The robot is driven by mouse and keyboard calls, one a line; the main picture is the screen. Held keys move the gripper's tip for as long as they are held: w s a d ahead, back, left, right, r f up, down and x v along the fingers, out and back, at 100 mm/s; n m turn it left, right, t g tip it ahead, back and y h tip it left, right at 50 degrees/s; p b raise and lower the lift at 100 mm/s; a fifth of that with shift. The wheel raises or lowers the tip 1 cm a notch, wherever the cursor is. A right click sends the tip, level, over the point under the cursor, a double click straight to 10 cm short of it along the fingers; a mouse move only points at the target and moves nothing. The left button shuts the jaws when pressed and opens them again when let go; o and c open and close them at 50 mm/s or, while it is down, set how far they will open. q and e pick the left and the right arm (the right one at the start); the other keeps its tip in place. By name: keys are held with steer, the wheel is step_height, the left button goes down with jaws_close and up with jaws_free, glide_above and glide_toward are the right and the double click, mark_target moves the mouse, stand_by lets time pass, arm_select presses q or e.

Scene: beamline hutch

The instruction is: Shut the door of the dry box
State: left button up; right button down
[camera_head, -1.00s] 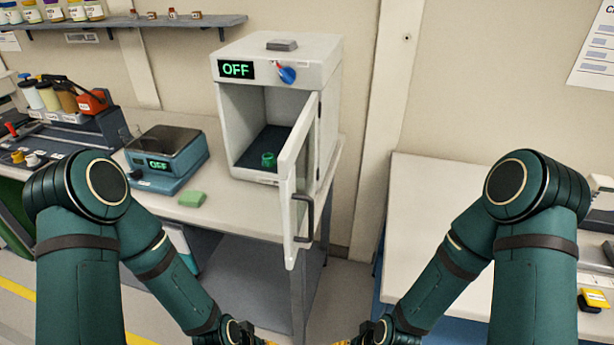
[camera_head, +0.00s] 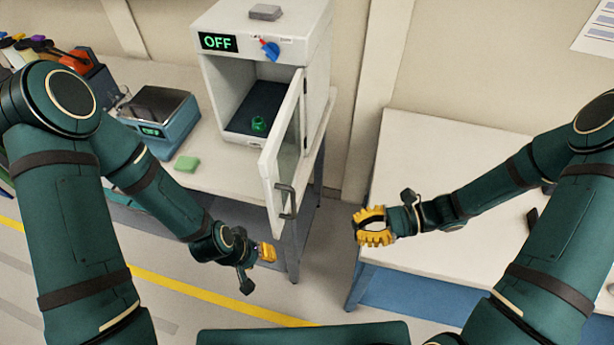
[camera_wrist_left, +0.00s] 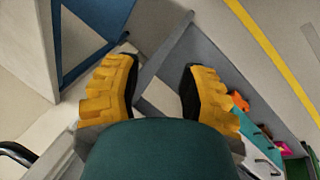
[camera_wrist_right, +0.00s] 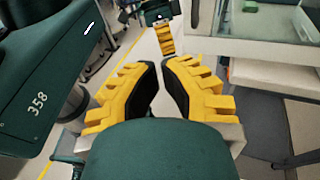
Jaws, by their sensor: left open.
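The dry box (camera_head: 318,70) is a white cabinet on the bench, its display reading OFF. Its door (camera_head: 271,170), a white frame with a glass pane and a dark handle (camera_head: 287,203), stands swung open towards me from the box's right side. A small green object (camera_head: 259,124) sits inside the box. My left gripper (camera_head: 268,252) is open and empty, low and just left of the door's lower free end, apart from the handle. My right gripper (camera_head: 372,226) is right of the door, its fingers slightly apart with nothing between them; the right wrist view (camera_wrist_right: 160,64) shows the narrow gap.
A blue balance (camera_head: 160,118) and a green block (camera_head: 186,163) are on the bench (camera_head: 225,175) left of the box. A grey block (camera_head: 265,12) lies on top of the box. Another white table (camera_head: 440,165) stands at the right, with open floor between.

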steer(key=m+t+y, duration=0.2)
glide_toward(275, 204)
arm_select(q)
steer(key=r+p, duration=0.1)
steer(key=r, duration=0.1)
steer(key=shift+w+r+p, duration=0.35)
steer(key=shift+r+p, duration=0.05)
arm_select(e)
steer(key=a, duration=0.4)
steer(key=shift+r, duration=0.1)
steer(key=shift+a, duration=0.1)
